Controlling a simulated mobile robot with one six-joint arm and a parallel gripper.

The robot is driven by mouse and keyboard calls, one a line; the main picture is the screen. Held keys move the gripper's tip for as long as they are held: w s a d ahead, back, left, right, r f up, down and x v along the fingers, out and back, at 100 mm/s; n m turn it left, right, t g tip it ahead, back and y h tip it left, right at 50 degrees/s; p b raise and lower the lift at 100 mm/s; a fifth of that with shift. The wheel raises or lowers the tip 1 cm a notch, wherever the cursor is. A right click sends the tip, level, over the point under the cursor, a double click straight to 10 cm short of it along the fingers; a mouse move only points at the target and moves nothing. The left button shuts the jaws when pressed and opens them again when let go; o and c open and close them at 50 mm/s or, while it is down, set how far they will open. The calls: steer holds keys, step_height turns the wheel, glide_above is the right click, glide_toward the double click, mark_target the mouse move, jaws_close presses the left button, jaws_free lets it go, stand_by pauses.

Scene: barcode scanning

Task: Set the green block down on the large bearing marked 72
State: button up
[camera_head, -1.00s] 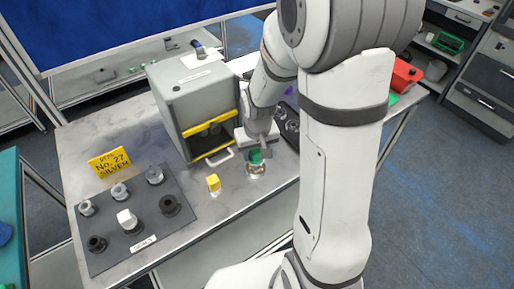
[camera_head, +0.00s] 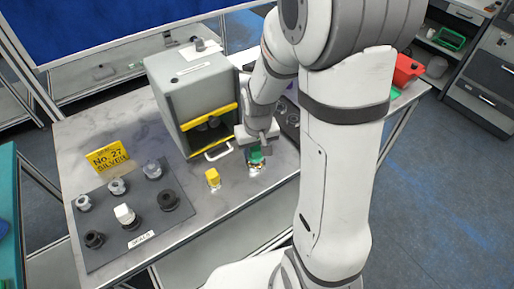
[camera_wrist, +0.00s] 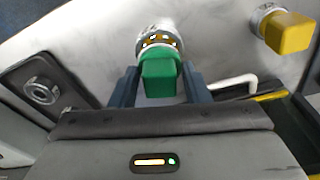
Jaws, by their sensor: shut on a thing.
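The green block (camera_head: 256,154) is between the fingers of my gripper (camera_head: 261,143). In the wrist view my gripper (camera_wrist: 160,88) is shut on the green block (camera_wrist: 160,76), with one dark finger on each side. A round metallic bearing (camera_head: 254,168) is directly below the block, on the grey table. The bearing (camera_wrist: 157,37) also shows behind the block in the wrist view, with orange-brown parts inside its ring. I cannot tell whether the block touches the bearing. No mark 72 can be read.
A yellow block (camera_head: 212,175) on a small metallic part stands left of the bearing. A grey cabinet (camera_head: 193,98) with yellow edges and a handle is behind. A dark mat (camera_head: 157,224) with several fittings and a yellow No. 27 sign (camera_head: 107,158) are at left.

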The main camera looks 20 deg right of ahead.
steer(key=shift+f+b, duration=1.2)
steer(key=shift+b, duration=0.05)
stand_by(0.8)
steer(key=o, duration=1.5)
steer(key=shift+r, duration=0.1)
step_height(320, 180, up, 8)
steer(key=p, duration=0.5)
steer(key=shift+f, duration=0.2)
steer(key=s+r+t+b, duration=0.1)
steer(key=s+r+t, duration=0.1)
steer(key=s+r, duration=1.1)
steer(key=shift+s+d+m, duration=0.15)
steer(key=shift+s+m, duration=0.15)
steer(key=shift+s, duration=0.5)
